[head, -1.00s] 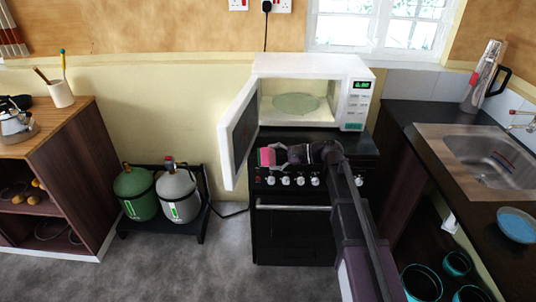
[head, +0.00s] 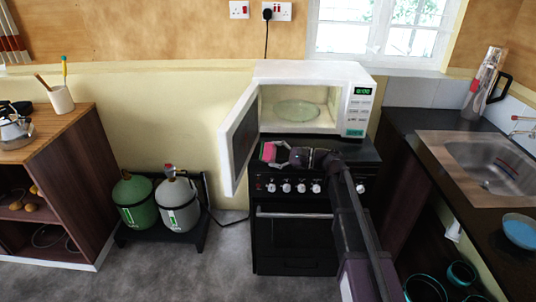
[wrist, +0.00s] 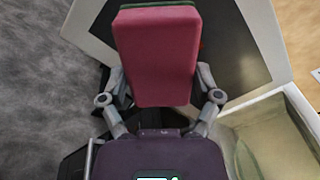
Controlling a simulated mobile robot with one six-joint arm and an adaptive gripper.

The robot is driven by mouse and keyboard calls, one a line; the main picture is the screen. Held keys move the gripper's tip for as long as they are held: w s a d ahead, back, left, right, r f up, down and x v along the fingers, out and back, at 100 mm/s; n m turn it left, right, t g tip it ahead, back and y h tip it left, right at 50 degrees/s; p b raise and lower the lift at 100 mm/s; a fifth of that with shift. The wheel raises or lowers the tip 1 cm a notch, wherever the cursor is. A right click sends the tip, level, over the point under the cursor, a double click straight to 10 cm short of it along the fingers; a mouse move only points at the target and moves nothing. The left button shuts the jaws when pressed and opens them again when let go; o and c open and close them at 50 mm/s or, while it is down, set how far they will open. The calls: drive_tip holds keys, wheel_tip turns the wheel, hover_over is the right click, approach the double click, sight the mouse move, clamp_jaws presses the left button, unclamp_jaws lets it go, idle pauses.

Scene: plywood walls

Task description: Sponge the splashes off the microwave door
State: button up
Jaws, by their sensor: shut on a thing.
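The white microwave (head: 312,69) stands on the black stove with its door (head: 238,140) swung open to the left. My gripper (head: 279,153) is shut on a pink sponge (head: 267,151) in front of the open cavity, to the right of the door. In the wrist view the sponge (wrist: 157,58) has a green edge at its far end and sits between both fingers. The door's dark window (wrist: 232,55) lies behind it, partly hidden. I cannot tell whether sponge and door touch. A tiny reddish mark shows beside the sponge; other splashes cannot be made out.
The stove (head: 292,225) is below the microwave. A counter with a sink (head: 490,165), flask (head: 483,85) and blue bowl (head: 519,231) is at right.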

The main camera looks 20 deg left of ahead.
sight(244, 143)
drive_tip(key=shift+s+a, duration=0.2)
drive_tip(key=shift+a, duration=2.6)
drive_tip(key=shift+a, duration=0.95)
drive_tip(key=shift+w+a, duration=0.1)
drive_tip(key=shift+w, duration=1.8)
drive_tip(key=shift+w, duration=0.1)
drive_tip(key=shift+w+a, duration=0.15)
drive_tip(key=shift+w, duration=0.75)
drive_tip(key=shift+w+a, duration=0.1)
drive_tip(key=shift+w, duration=0.8)
drive_tip(key=shift+d, duration=0.1)
drive_tip(key=shift+s+d, duration=0.2)
drive_tip(key=shift+s, duration=1.75)
